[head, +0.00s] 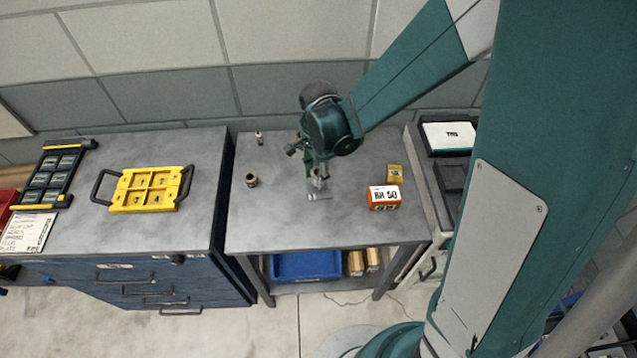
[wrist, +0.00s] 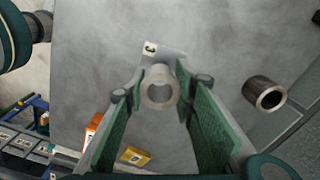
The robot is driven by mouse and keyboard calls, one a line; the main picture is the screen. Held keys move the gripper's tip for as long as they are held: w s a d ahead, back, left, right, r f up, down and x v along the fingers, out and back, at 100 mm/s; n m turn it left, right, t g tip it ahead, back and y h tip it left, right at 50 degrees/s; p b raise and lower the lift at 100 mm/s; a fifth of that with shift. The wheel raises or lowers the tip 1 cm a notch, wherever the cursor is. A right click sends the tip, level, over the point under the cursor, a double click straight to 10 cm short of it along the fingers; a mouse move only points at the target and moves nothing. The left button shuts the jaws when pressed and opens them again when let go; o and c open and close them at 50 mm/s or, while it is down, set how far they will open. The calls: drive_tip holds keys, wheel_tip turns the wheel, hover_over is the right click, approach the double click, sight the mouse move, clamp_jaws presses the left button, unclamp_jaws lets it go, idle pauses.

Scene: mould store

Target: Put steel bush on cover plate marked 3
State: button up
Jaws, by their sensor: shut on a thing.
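My gripper (head: 317,173) points down over the middle of the bench. In the wrist view my gripper (wrist: 160,88) is shut on a grey ring-shaped steel bush (wrist: 160,97), with its bore facing the camera. The cover plate (wrist: 172,56) is a thin grey plate with a label reading 3. In the head view the cover plate (head: 320,189) lies below the gripper, partly hidden by it. The bush overlaps the plate's near end in the wrist view; I cannot tell whether they touch.
Another bush (head: 251,180) stands to the left; it also shows in the wrist view (wrist: 264,93). A small pale part (head: 259,138) stands behind it. An orange box (head: 384,197) and a yellow box (head: 394,173) are to the right. The bench front (head: 280,235) is clear.

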idle(0.3)
drive_tip(key=shift+f, duration=2.05)
drive_tip(key=shift+f+b, duration=0.15)
drive_tip(key=shift+b, duration=0.2)
drive_tip(key=o, duration=1)
drive_tip(key=shift+r+p, duration=0.75)
drive_tip(key=shift+r, duration=5.4)
